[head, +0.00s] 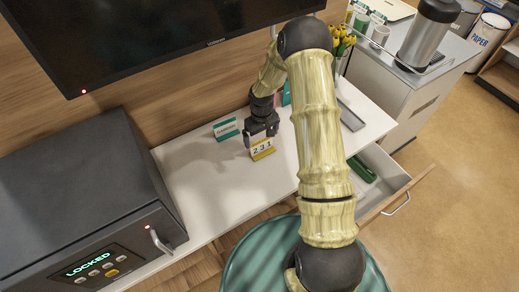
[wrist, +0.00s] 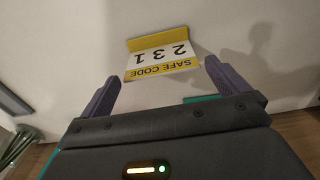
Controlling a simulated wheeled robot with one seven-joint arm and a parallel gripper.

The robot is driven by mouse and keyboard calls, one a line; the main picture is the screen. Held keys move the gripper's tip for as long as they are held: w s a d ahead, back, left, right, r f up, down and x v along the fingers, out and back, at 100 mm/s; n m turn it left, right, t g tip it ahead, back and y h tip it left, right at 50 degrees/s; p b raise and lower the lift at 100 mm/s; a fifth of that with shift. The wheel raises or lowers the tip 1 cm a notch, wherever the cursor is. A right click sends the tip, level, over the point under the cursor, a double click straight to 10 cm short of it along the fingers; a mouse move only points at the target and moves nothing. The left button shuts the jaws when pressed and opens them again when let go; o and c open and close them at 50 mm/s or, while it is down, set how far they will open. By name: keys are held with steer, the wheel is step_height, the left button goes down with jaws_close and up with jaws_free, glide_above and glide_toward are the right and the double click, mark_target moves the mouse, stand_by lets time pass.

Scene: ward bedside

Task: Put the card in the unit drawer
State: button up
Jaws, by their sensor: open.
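The card (head: 262,149), yellow and white with "231" on it, stands on the white counter (head: 190,170). In the wrist view the card (wrist: 163,57) reads "SAFE CODE 231" and lies ahead of the fingers, between their lines. My gripper (head: 258,137) is right above and behind the card in the head view; its purple fingers (wrist: 160,80) are spread wide and hold nothing. The unit drawer (head: 385,180) is pulled out at the right, below the counter, with a green object (head: 361,169) inside. My arm hides part of the drawer.
A teal sign (head: 226,129) stands left of the card. A dark safe (head: 80,200) showing "LOCKED" fills the left. A screen (head: 150,35) hangs above. Yellow flowers (head: 341,40) stand behind my arm. A teal round surface (head: 250,262) lies below. The counter between safe and card is clear.

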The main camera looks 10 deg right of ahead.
mark_target(262, 142)
steer(key=shift+s+f+p, duration=0.15)
steer(key=shift+f+p, duration=0.65)
steer(key=shift+f, duration=1.7)
steer(key=c, duration=0.8)
steer(key=shift+o, duration=0.2)
steer(key=shift+r, duration=0.15)
step_height(262, 142, up, 10)
steer(key=shift+f+b, duration=0.1)
steer(key=shift+b, duration=0.9)
